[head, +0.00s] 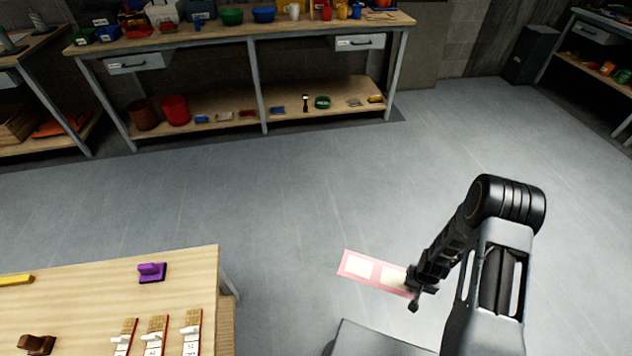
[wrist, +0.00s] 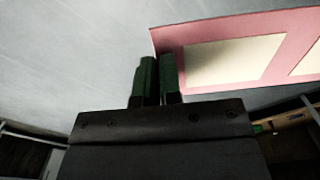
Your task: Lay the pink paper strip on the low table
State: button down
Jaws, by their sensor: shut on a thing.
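The pink paper strip (head: 378,272) has pale cream panels on it. It is held out in the air above the grey floor, right of the low wooden table (head: 190,262) at the lower left. My gripper (head: 412,288) is shut on the strip's right end in the head view, and the strip sticks out to the left. In the wrist view the strip (wrist: 270,25) shows at upper right, beside the green fingers of my gripper (wrist: 158,75), which are close together. The exact grip on its edge is hard to see.
The table's middle is bare. A workbench (head: 240,30) with bins and shelf items stands behind, across open floor.

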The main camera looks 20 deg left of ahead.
aim_at(84, 321)
jog(key=u, duration=1.55)
jog(key=i, duration=3.95)
jog(key=u, duration=1.9)
jog(key=i, duration=1.5)
jog(key=u, duration=2.75)
